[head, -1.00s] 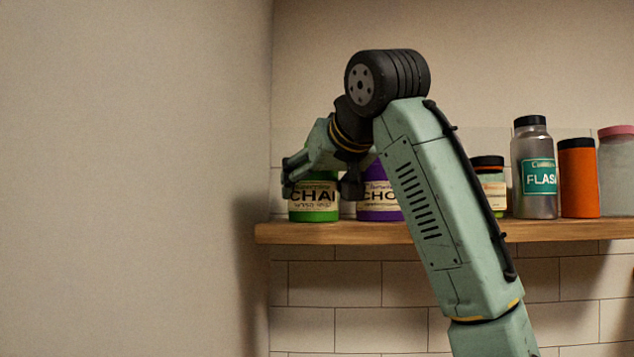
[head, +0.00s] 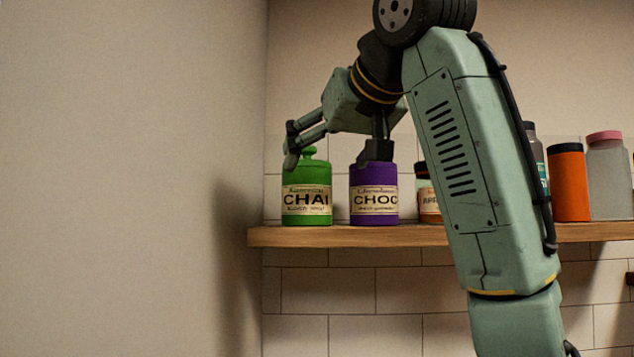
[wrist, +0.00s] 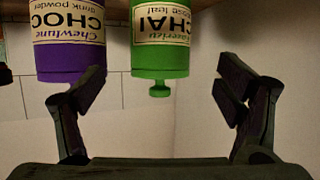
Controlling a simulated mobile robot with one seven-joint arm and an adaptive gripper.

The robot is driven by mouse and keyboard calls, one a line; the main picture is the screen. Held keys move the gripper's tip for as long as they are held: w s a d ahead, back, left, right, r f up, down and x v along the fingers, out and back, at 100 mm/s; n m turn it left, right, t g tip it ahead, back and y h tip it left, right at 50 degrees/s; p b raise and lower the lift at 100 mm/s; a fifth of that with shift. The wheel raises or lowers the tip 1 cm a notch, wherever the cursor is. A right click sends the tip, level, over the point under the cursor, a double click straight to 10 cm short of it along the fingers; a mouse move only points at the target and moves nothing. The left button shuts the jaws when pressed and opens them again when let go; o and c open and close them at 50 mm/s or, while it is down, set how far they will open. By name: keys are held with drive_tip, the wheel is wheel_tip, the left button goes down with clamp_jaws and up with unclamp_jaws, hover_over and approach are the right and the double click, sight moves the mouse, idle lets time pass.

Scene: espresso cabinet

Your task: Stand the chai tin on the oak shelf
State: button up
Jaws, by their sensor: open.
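The green chai tin (head: 307,200) stands upright on the left end of the oak shelf (head: 420,235), its label facing out and its knobbed lid in clear view. In the wrist view the chai tin (wrist: 160,45) appears upside down, its knob pointing toward the space between the fingers. My gripper (head: 333,156) is open and empty, with its fingers around the height of the tin lids. One finger overlaps the chai lid's left edge in the head view; whether it touches cannot be told.
A purple choc tin (head: 374,207) stands just right of the chai tin, its top hidden by my other finger. A jar (head: 428,203), a flask partly behind my arm, an orange canister (head: 570,185) and a pink-lidded jar (head: 609,180) stand farther right. A wall bounds the left.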

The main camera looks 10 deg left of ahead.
drive_tip(key=p+v, duration=0.1)
drive_tip(key=v, duration=0.2)
drive_tip(key=shift+s, duration=0.15)
idle(0.5)
